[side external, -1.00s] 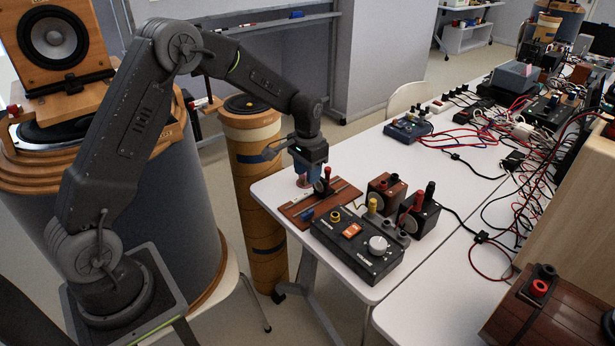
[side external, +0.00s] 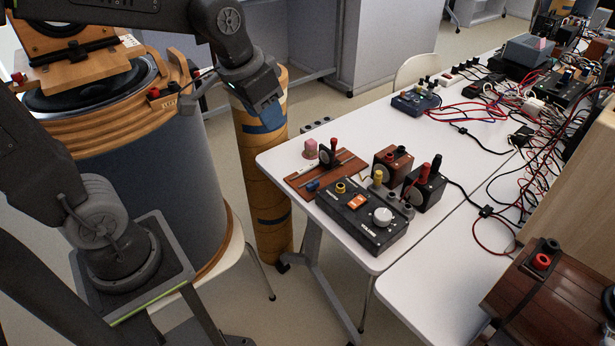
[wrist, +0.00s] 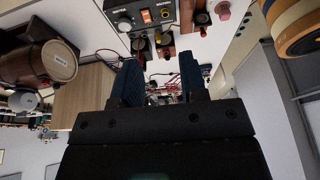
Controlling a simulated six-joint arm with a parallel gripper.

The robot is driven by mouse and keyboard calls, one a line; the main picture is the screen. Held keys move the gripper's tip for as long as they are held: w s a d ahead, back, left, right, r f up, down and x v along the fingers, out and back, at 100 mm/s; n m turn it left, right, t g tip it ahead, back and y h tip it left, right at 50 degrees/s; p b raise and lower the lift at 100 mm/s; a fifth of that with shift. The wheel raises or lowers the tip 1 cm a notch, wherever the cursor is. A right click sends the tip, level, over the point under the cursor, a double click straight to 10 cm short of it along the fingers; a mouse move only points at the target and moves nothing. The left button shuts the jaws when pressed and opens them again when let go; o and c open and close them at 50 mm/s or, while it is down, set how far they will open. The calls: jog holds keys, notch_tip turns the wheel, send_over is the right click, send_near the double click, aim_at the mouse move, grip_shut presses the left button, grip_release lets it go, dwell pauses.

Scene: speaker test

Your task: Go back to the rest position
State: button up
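My gripper (side external: 268,122) hangs in the side external view in front of the tall tan cardboard tube, left of the table and clear of it. In the wrist view my gripper (wrist: 158,75) shows two dark blue fingers standing apart with nothing between them. A small pink-topped piece (side external: 310,148) stands at the back edge of a brown wooden board (side external: 345,165) on the near table. It also shows at the top of the wrist view (wrist: 223,10). No marker for the rest position is visible.
A black control box (side external: 365,220) with an orange switch and two small terminal boxes (side external: 393,160) stand on the white table (side external: 300,220). The cardboard tube (side external: 265,190) and a large drum-shaped speaker (side external: 185,180) stand close to my arm. Cables and devices crowd the far right.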

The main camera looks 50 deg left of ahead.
jog(key=s+d+t, duration=0.1)
jog(key=s+d, duration=0.1)
jog(key=s, duration=0.8)
jog(key=shift+r+t, duration=0.15)
jog(key=shift+t, duration=0.25)
